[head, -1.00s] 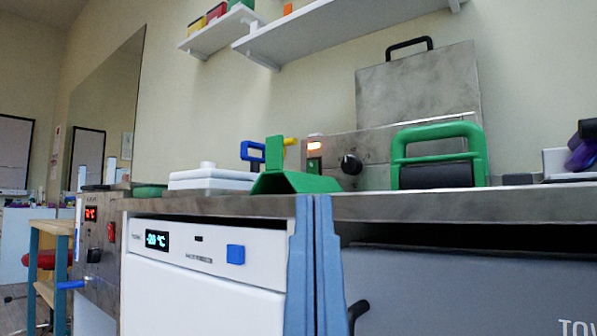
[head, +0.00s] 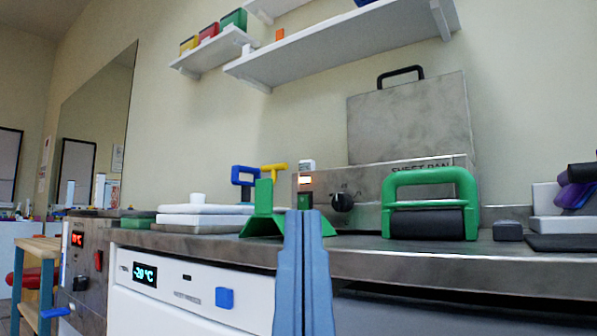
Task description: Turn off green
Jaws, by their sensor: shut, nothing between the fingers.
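A steel heater unit with a lettered front (head: 371,192) stands on the counter. A black knob (head: 342,202) sits to the switch's right. My gripper (head: 304,213), with blue fingers, points up from the bottom middle. It is shut and empty. Its tips appear just below the switch in the picture and cover its lower part. I cannot tell whether they touch it or how far in front they are.
A green stand (head: 263,222) is left of the fingers, beside white stacked slabs (head: 190,220). A green-handled roller (head: 430,204) stands to the right. Below are the counter edge (head: 440,268) and a white appliance (head: 190,292). A red switch (head: 98,260) is on the left unit.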

